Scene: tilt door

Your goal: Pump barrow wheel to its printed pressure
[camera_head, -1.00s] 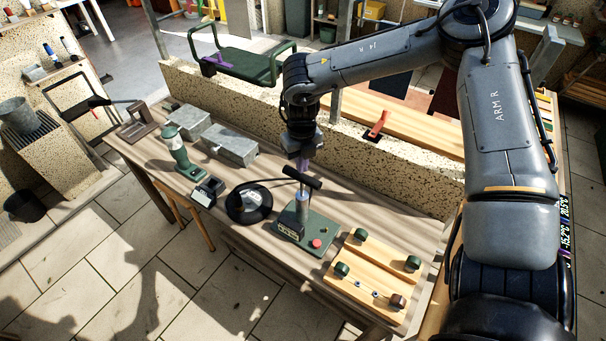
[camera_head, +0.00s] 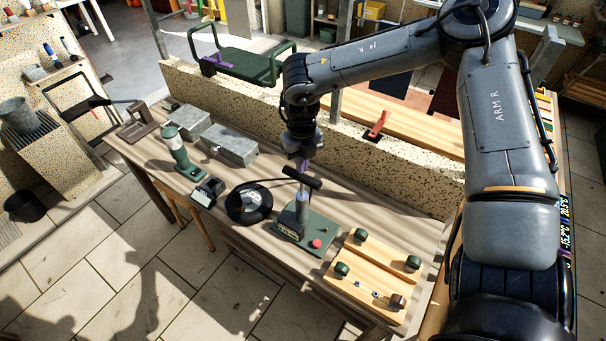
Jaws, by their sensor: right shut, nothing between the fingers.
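The barrow wheel (camera_head: 249,204), a small black tyre, lies on the wooden workbench, left of the pump. The pump (camera_head: 300,214) has a green base plate with a red button, an upright cylinder and a black T-handle (camera_head: 302,178). A dark hose seems to run between pump and wheel. My right gripper (camera_head: 302,165) is shut and empty, pointing down just above the T-handle; whether it touches the handle I cannot tell. The printed pressure on the tyre is too small to read. My left gripper is not in view.
A wooden board with green knobs (camera_head: 374,270) lies right of the pump. A green drill-like tool (camera_head: 177,151), a small black device (camera_head: 208,190) and grey metal boxes (camera_head: 230,145) stand to the left. A speckled low wall (camera_head: 390,180) runs behind the bench.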

